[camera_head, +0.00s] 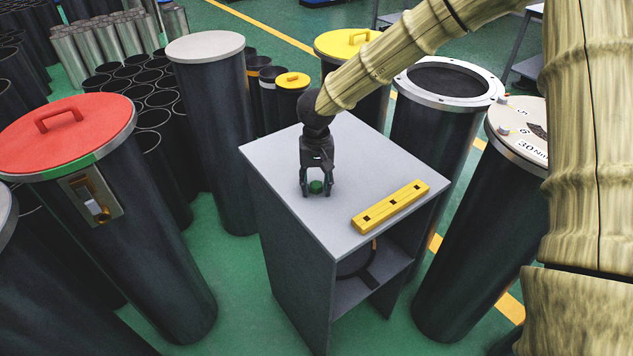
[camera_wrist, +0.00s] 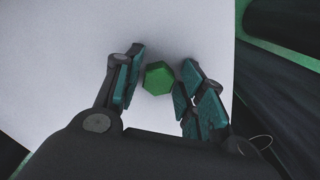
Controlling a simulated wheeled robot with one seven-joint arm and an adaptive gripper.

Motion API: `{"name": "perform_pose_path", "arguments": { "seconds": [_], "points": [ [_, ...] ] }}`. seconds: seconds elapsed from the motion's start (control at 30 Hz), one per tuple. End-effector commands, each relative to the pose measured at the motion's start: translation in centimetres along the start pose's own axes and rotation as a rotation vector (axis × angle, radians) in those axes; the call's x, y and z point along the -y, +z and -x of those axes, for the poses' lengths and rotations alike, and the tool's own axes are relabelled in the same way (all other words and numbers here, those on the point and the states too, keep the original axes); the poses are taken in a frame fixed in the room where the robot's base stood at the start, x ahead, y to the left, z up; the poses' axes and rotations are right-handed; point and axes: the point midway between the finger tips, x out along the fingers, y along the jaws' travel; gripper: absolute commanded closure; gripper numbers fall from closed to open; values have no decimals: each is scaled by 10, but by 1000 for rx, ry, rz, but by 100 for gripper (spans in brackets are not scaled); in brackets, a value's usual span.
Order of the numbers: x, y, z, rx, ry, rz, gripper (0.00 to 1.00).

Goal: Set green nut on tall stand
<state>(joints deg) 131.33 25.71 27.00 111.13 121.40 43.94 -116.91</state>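The green nut (camera_head: 316,187) sits on the grey top of a cabinet (camera_head: 275,150). It also shows in the wrist view as a green hexagonal piece (camera_wrist: 158,77). My gripper (camera_head: 317,191) points down over the cabinet top with its fingers on either side of the nut. In the wrist view my gripper (camera_wrist: 164,66) is open, with narrow gaps between the finger pads and the nut. A tall dark cylinder with a plain grey round top (camera_head: 205,46) stands behind and left of the cabinet; it may be the tall stand. Its top is empty.
A yellow bar with holes (camera_head: 390,206) lies on the cabinet top to the right. A red-lidded cylinder (camera_head: 70,150) stands at left, and a white-flanged one (camera_head: 435,130) and a marked-lid one (camera_head: 480,235) at right. Yellow-lidded cylinders (camera_head: 350,44) stand behind.

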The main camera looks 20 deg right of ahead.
Motion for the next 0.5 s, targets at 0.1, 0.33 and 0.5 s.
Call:
{"name": "perform_pose_path", "arguments": {
  "seconds": [0.1, 0.33, 0.5],
  "points": [
    [0, 0, 0, 0, 0, 0, 50],
    [0, 0, 0, 0, 0, 0, 50],
    [0, -1, 8, -2, -2, 0, 50]
  ]
}}
